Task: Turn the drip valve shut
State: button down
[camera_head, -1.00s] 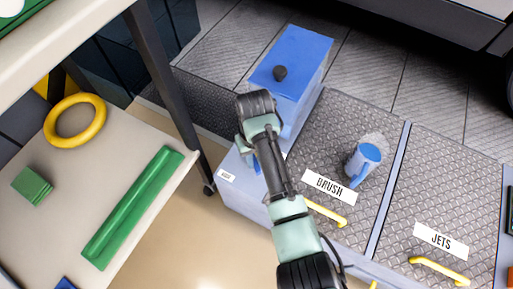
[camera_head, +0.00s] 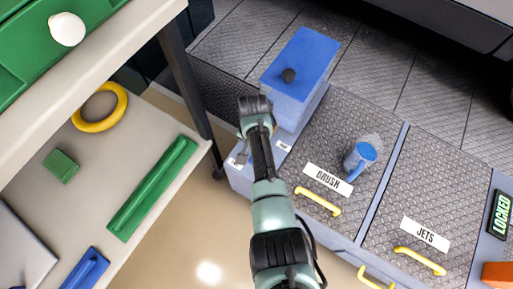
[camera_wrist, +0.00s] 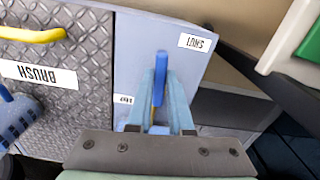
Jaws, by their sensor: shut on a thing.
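The drip valve's blue lever (camera_wrist: 160,78) stands between my gripper's fingers in the wrist view, pointing up the picture. My gripper (camera_wrist: 160,88) is shut on it, with one light-blue finger on each side. A SHUT label (camera_wrist: 197,42), upside down here, lies on the grey panel to the right of the lever tip. A second small label (camera_wrist: 124,100) lies lower left, too small to read. In the head view my gripper (camera_head: 242,153) is at the panel's left end, and my arm hides most of the lever. I cannot tell whether the lever has reached its stop.
A blue box (camera_head: 302,58) with a black knob stands behind the panel. A workbench with a yellow ring (camera_head: 98,122) and green bar stands close on the left.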

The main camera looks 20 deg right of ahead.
jog(key=shift+w+a+m, duration=0.1)
jog(key=shift+a+m, duration=0.05)
jog(key=shift+m, duration=0.35)
jog(key=shift+w, duration=0.1)
jog(key=c, duration=0.8)
grip_release()
notch_tip(320, 180, up, 13)
jog(key=p, duration=0.7)
